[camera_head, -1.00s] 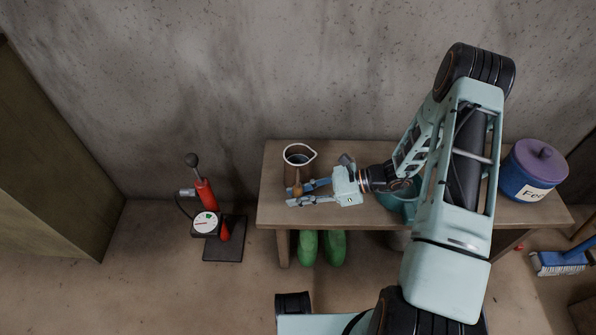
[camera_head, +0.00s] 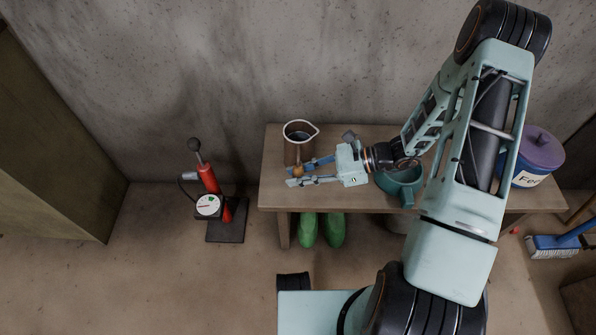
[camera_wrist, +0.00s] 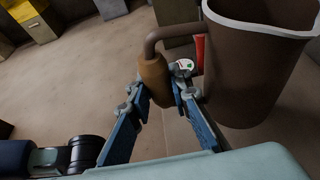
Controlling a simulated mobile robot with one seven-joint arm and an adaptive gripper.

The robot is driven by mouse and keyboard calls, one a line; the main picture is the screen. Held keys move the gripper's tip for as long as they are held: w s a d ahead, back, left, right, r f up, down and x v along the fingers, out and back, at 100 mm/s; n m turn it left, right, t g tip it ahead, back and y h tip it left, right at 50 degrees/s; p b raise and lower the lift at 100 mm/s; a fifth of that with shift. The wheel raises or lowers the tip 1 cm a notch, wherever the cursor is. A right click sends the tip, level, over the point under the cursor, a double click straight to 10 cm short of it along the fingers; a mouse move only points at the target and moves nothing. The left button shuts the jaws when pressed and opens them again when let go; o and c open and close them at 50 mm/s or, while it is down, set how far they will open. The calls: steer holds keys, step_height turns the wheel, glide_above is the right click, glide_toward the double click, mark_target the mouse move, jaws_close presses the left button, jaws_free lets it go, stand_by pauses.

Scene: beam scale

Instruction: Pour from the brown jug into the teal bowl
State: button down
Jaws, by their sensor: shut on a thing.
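The brown jug (camera_head: 299,153) is upright at the left end of the bench, with a pale rim, a spout pointing right and dark contents. It also shows at the right of the wrist view (camera_wrist: 245,75). My gripper (camera_head: 294,177) reaches in from the right and is shut on the jug's wooden handle, which stands between the fingers in the wrist view (camera_wrist: 153,72). Whether the jug's base touches the bench is hard to tell. The teal bowl (camera_head: 405,186) stands on the bench to the right of the gripper, partly hidden by my arm.
The wooden bench (camera_head: 330,199) has bare room between jug and bowl. A blue pot with a purple lid (camera_head: 531,165) stands at its right end. Green boots (camera_head: 320,230) are under it. A red pump with a gauge (camera_head: 208,190) stands on the floor to the left.

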steer(key=s+r+p, duration=0.2)
steer(key=s+r, duration=0.5)
steer(key=s, duration=0.4)
steer(key=shift+s+a, duration=0.15)
steer(key=shift+f, duration=0.1)
steer(key=c, duration=2.3)
jaws_free()
jaws_close()
